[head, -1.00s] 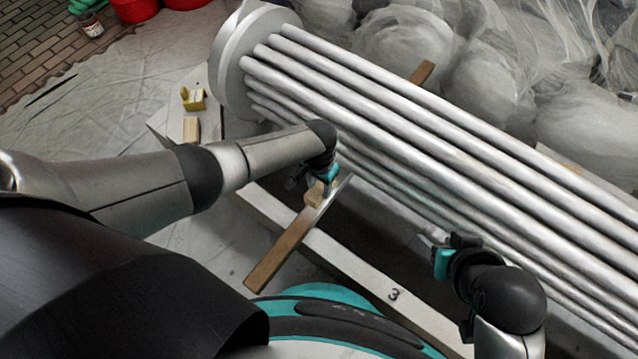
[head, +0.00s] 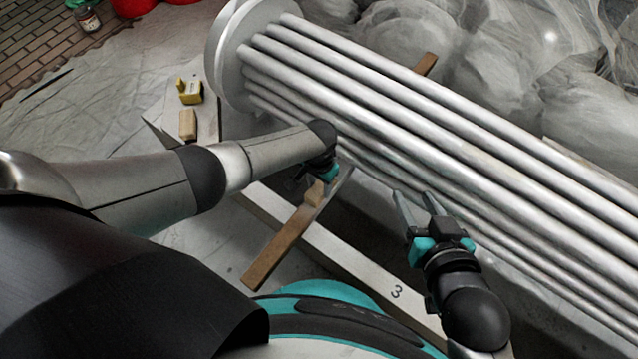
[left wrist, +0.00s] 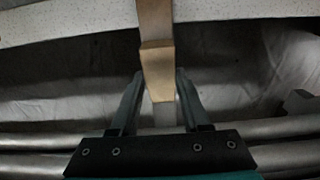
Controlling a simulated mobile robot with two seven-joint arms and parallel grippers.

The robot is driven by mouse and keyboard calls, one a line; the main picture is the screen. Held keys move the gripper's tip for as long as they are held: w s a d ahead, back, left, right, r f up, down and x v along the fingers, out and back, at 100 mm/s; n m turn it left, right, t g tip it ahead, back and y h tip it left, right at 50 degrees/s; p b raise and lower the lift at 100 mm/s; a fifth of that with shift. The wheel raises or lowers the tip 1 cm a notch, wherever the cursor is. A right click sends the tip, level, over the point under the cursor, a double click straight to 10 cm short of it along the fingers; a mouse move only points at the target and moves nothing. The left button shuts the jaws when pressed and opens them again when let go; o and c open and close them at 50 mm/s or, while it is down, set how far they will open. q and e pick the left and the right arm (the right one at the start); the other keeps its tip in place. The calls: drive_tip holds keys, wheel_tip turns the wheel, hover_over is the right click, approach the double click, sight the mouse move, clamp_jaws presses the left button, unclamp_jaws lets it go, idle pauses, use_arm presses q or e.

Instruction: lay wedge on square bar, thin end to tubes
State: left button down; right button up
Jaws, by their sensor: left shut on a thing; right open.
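The wedge (head: 314,193) is a small pale wooden block at the left gripper, over the square bar. It also shows in the left wrist view (left wrist: 157,68), between the two fingers, its near part pointing toward the tubes. The square bar (head: 275,255) is a brown wooden strip running across the white beam and under the silver tubes (head: 400,125). My left gripper (left wrist: 159,74) is shut on the wedge. I cannot tell whether the wedge touches the bar. My right gripper (head: 412,195) is open and empty, its fingers beside the lower tubes.
The white beam (head: 345,258), marked 3, runs below the tubes. A second wooden block (head: 188,125) and a yellow object (head: 190,92) sit on a white board at left. The tubes' round end plate (head: 228,60) stands behind. Wrapped bundles (head: 410,45) fill the back.

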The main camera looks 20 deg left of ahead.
use_arm(q)
drive_tip(key=shift+c, duration=1.5)
unclamp_jaws()
drive_tip(key=shift+r, duration=0.1)
use_arm(e)
drive_tip(key=shift+d, duration=0.1)
use_arm(q)
drive_tip(key=shift+r+p, duration=1.1)
drive_tip(key=shift+r, duration=0.15)
wheel_tip(320, 180, up, 3)
drive_tip(key=shift+f+p, duration=0.1)
drive_tip(key=shift+p, duration=1)
use_arm(e)
drive_tip(key=s+d+g+h, duration=0.4)
drive_tip(key=s+d+g, duration=0.2)
drive_tip(key=d, duration=0.2)
use_arm(q)
wheel_tip(320, 180, up, 10)
drive_tip(key=p, duration=0.6)
drive_tip(key=shift+p, duration=0.4)
use_arm(e)
drive_tip(key=s+f+g, duration=0.2)
drive_tip(key=s+f, duration=0.1)
drive_tip(key=f, duration=1.1)
drive_tip(key=shift+s+d+f+g, duration=0.15)
drive_tip(key=shift+s+f+g, duration=0.15)
drive_tip(key=shift+f, duration=0.1)
